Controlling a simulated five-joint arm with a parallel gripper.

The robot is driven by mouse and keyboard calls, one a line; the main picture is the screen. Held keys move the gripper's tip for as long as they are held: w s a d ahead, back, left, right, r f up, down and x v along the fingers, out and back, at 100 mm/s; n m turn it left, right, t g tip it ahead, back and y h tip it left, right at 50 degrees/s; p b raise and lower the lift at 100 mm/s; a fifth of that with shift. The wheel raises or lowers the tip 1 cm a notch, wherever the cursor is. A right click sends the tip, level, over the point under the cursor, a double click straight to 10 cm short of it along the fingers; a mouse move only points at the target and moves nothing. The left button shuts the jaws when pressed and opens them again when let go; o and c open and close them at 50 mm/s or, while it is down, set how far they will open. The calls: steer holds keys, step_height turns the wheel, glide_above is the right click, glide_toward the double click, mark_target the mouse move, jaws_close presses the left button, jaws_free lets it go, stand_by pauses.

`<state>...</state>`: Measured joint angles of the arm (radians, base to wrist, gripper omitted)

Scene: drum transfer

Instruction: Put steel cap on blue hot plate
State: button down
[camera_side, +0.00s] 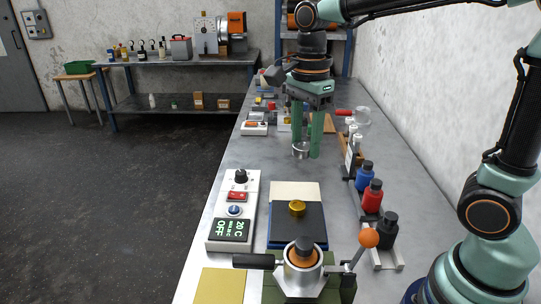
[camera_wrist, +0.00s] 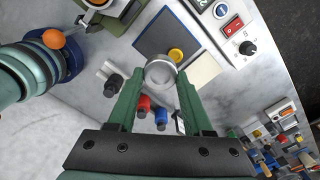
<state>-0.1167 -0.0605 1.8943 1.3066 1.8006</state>
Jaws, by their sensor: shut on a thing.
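The steel cap (camera_side: 300,151) is a small silver cylinder held between the green fingertips of my gripper (camera_side: 308,152). It also shows in the wrist view (camera_wrist: 160,75), between the two fingertips. My gripper is shut on it and hangs over the bench, behind the hot plate in the side view. The blue hot plate (camera_side: 286,232) has a dark top and a blue edge. It also shows in the wrist view (camera_wrist: 153,39), beyond the cap. A gold cap (camera_side: 297,208) sits on its top towards the back edge.
A cream pad (camera_side: 293,189) lies behind the hot plate. A white control box (camera_side: 245,205) reading OFF stands left. A rack with blue, red (camera_side: 372,197) and black bottles stands right. A press with an orange-knobbed lever (camera_side: 368,238) is in front. Bare bench lies below my gripper.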

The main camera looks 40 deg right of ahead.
step_height(320, 180, down, 20)
steer(key=shift+a+r, duration=0.1)
stand_by(0.5)
steer(key=shift+s, duration=0.1)
steer(key=shift+c, duration=1.6)
jaws_free()
step_height(320, 180, up, 12)
step_height(320, 180, up, 5)
steer(key=n+t, duration=0.3)
steer(key=n, duration=0.5)
glide_above(299, 228)
steer(key=s+d, duration=0.2)
steer(key=s+n+t, duration=0.1)
steer(key=n, duration=0.2)
steer(key=s+d+r+n, duration=0.1)
steer(key=n, duration=0.3)
steer(key=s+d+r+n+t, duration=0.1)
steer(key=n, duration=0.3)
steer(key=shift+s+d+r+t, duration=0.1)
steer(key=shift+s+r+t, duration=0.15)
steer(key=shift+s+t, duration=0.1)
